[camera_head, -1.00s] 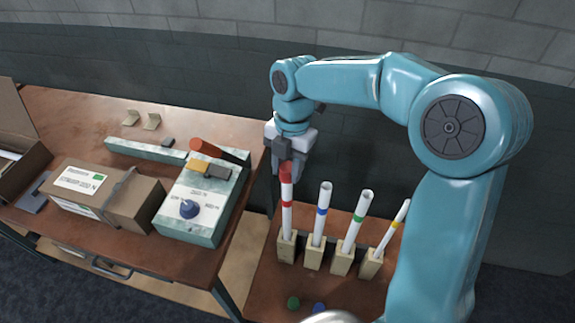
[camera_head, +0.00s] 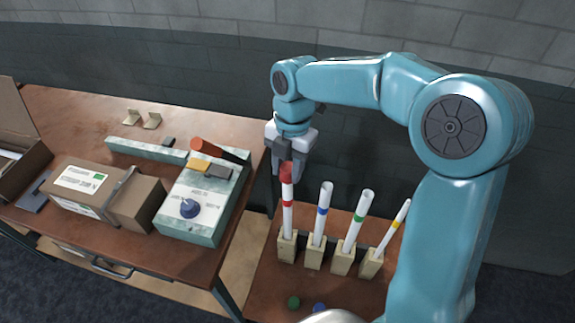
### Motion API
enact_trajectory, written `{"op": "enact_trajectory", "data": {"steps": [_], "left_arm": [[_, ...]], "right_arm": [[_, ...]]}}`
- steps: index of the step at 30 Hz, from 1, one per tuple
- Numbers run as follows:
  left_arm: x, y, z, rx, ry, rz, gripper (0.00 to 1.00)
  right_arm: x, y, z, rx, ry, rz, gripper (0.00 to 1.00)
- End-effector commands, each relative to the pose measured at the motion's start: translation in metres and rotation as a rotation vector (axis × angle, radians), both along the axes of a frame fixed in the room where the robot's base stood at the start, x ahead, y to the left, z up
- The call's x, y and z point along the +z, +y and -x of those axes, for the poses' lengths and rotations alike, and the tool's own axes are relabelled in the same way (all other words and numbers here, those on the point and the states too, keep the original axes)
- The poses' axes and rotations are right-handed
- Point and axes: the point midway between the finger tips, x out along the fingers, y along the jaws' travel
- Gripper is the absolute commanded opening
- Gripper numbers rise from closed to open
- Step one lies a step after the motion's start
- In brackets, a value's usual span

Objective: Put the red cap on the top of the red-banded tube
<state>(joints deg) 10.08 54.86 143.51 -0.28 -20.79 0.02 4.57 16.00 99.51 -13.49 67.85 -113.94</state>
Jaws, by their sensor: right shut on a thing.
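The red-banded tube (camera_head: 288,217) stands nearly upright in a wooden block holder at the left end of a row of tubes. The red cap (camera_head: 286,174) is at the top of this tube, between the fingers of my right gripper (camera_head: 284,160). My right gripper comes down from above and is shut on the red cap. The gripper partly covers the cap, so I cannot tell how far down on the tube it sits. My left gripper is not in view.
Beside it stand a blue-banded tube (camera_head: 322,212), a green-banded tube (camera_head: 357,219) and a yellow-banded tube (camera_head: 393,232), close together. A green cap (camera_head: 293,302) and a blue cap (camera_head: 319,307) lie in front. The left bench holds a control box (camera_head: 205,207) and a carton (camera_head: 135,204).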

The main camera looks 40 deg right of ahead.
Motion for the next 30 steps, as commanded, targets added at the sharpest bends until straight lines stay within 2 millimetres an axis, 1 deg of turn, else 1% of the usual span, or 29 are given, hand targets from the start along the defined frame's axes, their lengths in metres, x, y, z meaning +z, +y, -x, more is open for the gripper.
{"op": "enact_trajectory", "data": {"steps": [8, 24, 30], "left_arm": [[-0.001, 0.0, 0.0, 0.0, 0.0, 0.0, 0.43], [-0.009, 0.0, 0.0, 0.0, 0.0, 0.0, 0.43], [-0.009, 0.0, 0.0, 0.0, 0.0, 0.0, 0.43]], "right_arm": [[-0.001, 0.0, 0.0, 0.0, 0.0, 0.0, 0.09], [-0.012, -0.001, 0.0, 0.0, 0.001, 0.0, 0.09], [-0.012, -0.001, 0.0, 0.0, 0.001, 0.0, 0.09]]}}
